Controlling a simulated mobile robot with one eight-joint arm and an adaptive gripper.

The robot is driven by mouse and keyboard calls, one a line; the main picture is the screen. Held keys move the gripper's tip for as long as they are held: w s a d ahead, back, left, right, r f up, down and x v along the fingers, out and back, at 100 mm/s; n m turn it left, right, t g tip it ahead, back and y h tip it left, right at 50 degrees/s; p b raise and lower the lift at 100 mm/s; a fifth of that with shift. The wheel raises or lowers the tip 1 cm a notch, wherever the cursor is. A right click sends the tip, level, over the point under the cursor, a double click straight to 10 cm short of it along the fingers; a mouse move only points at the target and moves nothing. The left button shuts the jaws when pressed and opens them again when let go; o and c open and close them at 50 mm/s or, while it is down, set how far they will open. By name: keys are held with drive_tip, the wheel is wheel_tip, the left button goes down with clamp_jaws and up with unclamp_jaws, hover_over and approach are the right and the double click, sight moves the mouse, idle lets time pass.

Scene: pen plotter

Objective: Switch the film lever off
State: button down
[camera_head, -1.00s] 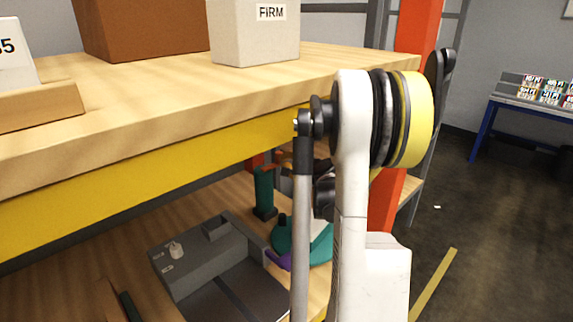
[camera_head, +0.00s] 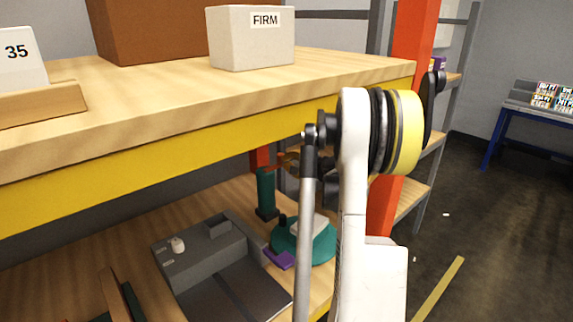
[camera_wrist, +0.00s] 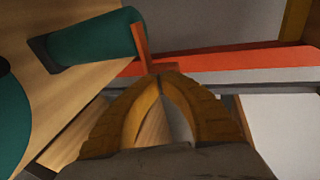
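The grey pen plotter (camera_head: 205,262) sits on the lower shelf in the head view. A small white knob or lever (camera_head: 177,245) with small labels is on its top; the labels are too small to read. Right of it stands a dark green post (camera_head: 265,192) with an orange bar at its top. I cannot tell which part is the film lever. My gripper (camera_head: 290,161) is beside the top of the post, partly hidden by my arm. In the wrist view its fingertips (camera_wrist: 165,76) meet and look empty, close to the orange bar (camera_wrist: 142,45) of the green post (camera_wrist: 95,38).
The upper shelf with a yellow edge (camera_head: 190,152) overhangs the plotter. A teal round object (camera_head: 318,248) and a purple block (camera_head: 280,259) are right of the plotter. An orange-red upright (camera_head: 412,40) stands at the right. A white box marked FIRM (camera_head: 250,45) is above.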

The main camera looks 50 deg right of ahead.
drive_tip(key=shift+w+d+n+t+y+p, duration=0.1)
drive_tip(key=shift+w+d+n+y+p, duration=0.2)
drive_tip(key=shift+w+n+y, duration=0.4)
drive_tip(key=shift+w+d+n+t+y+p, duration=0.15)
drive_tip(key=shift+w+d+n+y, duration=0.25)
drive_tip(key=shift+n+y, duration=0.5)
drive_tip(key=shift+w+d+n+t+y+p, duration=0.15)
drive_tip(key=shift+w+d+n+y, duration=0.3)
drive_tip(key=shift+y, duration=0.55)
drive_tip(key=shift+w, duration=0.1)
